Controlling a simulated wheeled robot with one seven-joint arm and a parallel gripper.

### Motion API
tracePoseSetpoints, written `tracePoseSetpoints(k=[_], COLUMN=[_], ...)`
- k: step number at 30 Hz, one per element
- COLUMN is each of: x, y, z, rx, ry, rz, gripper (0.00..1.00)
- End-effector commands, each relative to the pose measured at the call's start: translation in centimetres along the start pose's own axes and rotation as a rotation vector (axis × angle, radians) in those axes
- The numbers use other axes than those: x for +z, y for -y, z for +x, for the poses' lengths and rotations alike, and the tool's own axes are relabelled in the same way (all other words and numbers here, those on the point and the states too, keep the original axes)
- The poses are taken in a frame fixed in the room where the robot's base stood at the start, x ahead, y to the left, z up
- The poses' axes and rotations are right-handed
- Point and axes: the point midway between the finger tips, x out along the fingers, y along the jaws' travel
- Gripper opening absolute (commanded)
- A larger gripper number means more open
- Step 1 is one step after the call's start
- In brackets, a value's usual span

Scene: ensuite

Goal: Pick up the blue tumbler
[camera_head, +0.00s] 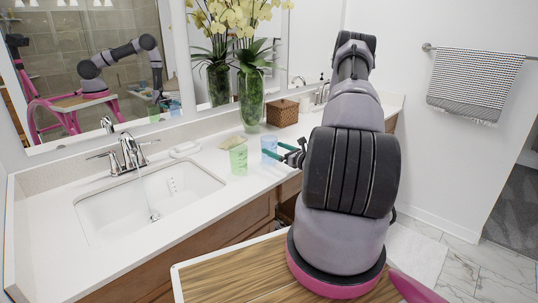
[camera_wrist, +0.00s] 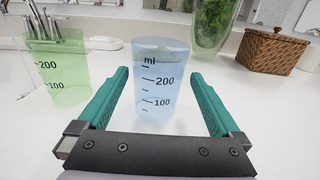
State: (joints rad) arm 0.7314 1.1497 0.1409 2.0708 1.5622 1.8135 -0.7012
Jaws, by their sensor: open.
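The blue tumbler (camera_wrist: 161,88) is a translucent cup with measuring marks, upright on the white counter. In the wrist view it stands between the two teal fingers of my gripper (camera_wrist: 160,100), toward their tips, with a gap on each side. In the head view the tumbler (camera_head: 269,149) is just beyond my gripper (camera_head: 281,155), which is partly hidden by my arm. My gripper is open and holds nothing.
A green tumbler (camera_head: 238,159) stands left of the blue one and also shows in the wrist view (camera_wrist: 58,75). A glass vase with yellow flowers (camera_head: 251,98) and a woven box (camera_head: 283,112) stand behind. The sink (camera_head: 150,200) is at left.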

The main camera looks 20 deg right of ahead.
Motion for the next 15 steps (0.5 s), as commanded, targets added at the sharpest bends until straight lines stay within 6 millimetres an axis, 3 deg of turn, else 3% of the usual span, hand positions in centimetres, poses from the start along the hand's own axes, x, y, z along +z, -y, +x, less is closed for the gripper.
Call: tracePoseSetpoints(k=[6, 15], x=[0.0, 0.0], y=[-0.3, -0.2], z=[3.1, 3.6], rx=[0.003, 0.001], ry=[0.001, 0.001], rz=[0.0, 0.001], gripper=[1.0, 1.0])
